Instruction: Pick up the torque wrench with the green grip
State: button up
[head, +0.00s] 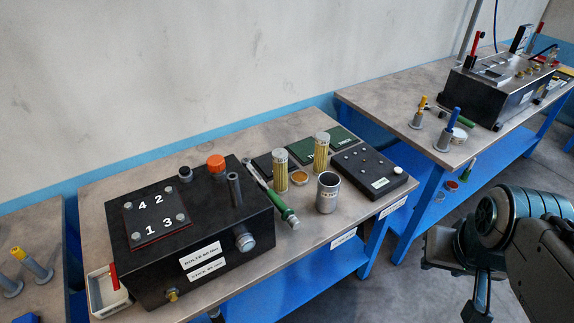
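The torque wrench (257,179) lies on the near bench, between the black box and the yellow mesh cylinders. Its metal shaft points to the back wall and its green grip (279,205) toward the bench's front edge. Part of it is close beside the black box. My arm shows at the lower right, over the floor and well apart from the wrench. I cannot make out my fingertips, so whether my gripper is open or shut does not show. Nothing visibly touches the wrench.
The black box (209,244) with a numbered plate stands left of the wrench. Two mesh cylinders (280,172), a metal cup (327,194) and a black panel (374,172) stand right of it. Another green-handled tool (461,118) lies on the far bench (398,92). Floor between the benches is clear.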

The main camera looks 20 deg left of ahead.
aim_at(286, 213)
jog(key=u, duration=0.05)
jog(key=i, duration=0.6)
jog(key=u, duration=0.9)
jog(key=i, duration=0.6)
jog(key=u, duration=0.7)
